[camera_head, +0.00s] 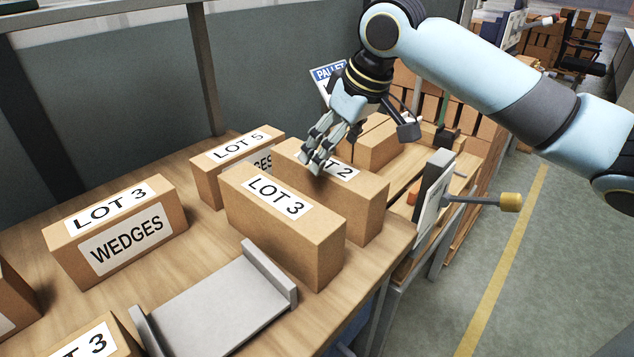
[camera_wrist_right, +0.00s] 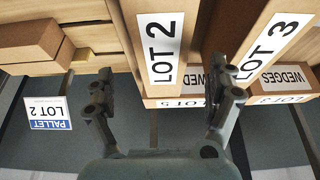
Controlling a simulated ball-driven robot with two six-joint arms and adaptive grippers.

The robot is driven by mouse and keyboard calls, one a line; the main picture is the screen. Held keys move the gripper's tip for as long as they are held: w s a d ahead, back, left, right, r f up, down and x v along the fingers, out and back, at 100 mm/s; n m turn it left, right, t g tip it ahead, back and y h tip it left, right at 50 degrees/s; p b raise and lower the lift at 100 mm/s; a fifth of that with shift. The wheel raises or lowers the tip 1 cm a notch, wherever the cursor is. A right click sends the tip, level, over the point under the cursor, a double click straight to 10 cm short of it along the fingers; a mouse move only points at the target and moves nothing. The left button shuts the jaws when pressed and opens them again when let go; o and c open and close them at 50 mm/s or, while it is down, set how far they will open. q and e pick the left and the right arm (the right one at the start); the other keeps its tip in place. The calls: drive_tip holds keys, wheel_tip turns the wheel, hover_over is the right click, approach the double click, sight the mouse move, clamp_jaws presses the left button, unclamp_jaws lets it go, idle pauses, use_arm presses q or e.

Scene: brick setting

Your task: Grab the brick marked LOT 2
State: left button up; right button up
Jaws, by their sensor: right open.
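The LOT 2 brick (camera_head: 369,207) is a tan block on the table, behind a LOT 3 brick (camera_head: 288,232) that hides much of its front. My right gripper (camera_head: 316,166) is open above the LOT 2 brick and covers part of its label. In the right wrist view the LOT 2 label shows on the brick (camera_wrist_right: 161,46), ahead of and between the open fingers of my right gripper (camera_wrist_right: 162,90). I cannot tell whether the fingertips touch it. My left gripper is not in view.
A LOT 5 brick (camera_head: 207,177) stands behind to the left, and a LOT 3 WEDGES brick (camera_head: 168,219) at the left. A grey tray (camera_head: 215,305) lies in front. Plain bricks (camera_head: 373,150) and a PALLET sign (camera_head: 325,73) are behind. The table's right edge is close.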

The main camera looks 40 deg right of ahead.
sight(328, 163)
drive_tip(key=x, duration=0.3)
drive_tip(key=shift+f, duration=0.25)
drive_tip(key=x, duration=0.5)
drive_tip(key=shift+a+f+b, duration=0.1)
drive_tip(key=shift+f+b, duration=0.05)
drive_tip(key=shift+b, duration=0.2)
drive_tip(key=shift+c, duration=0.2)
drive_tip(key=c, duration=1.6)
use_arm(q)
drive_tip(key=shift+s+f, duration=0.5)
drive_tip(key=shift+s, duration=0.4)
use_arm(e)
drive_tip(key=shift+c, duration=0.3)
